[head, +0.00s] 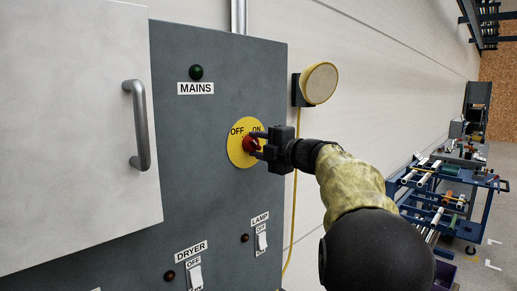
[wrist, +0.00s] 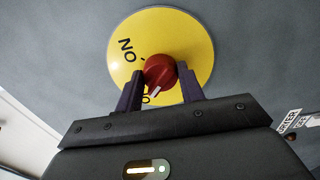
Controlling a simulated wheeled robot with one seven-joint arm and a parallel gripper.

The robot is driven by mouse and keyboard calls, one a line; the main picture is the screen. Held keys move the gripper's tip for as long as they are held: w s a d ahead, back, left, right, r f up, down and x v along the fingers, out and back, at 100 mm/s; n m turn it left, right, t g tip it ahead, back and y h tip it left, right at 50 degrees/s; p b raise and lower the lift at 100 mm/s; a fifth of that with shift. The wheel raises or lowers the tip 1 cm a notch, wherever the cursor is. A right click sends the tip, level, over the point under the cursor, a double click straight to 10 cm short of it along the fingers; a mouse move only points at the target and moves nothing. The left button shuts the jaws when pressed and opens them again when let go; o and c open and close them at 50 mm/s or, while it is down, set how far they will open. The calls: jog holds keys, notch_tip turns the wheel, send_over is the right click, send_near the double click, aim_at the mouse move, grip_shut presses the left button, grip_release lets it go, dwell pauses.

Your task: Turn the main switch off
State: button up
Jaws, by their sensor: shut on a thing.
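The main switch is a red knob (head: 250,144) on a yellow disc (head: 234,153) marked OFF at upper left and ON at upper right in the head view. My gripper (head: 259,145) reaches it from the right, with its fingers on the knob. In the wrist view the fingers stand on either side of the red knob (wrist: 160,71), shut on it. A white mark on the knob points down and slightly left there, near the partly hidden OFF lettering; ON shows at left on the yellow disc (wrist: 190,40). The green MAINS lamp (head: 197,72) looks dark.
DRYER (head: 195,277) and LAMP (head: 262,240) rocker switches sit lower on the grey panel (head: 200,120). A pale cabinet door with a handle (head: 138,125) stands left. A round yellow lamp (head: 319,83) hangs right of the panel. A blue cart (head: 450,195) stands farther right.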

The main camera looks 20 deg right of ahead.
jog(key=shift+f, duration=0.15)
jog(key=o, duration=1)
jog(key=b+v, duration=0.4)
jog(key=v, duration=1.3)
jog(key=shift+s, duration=0.2)
jog(key=shift+d, duration=0.1)
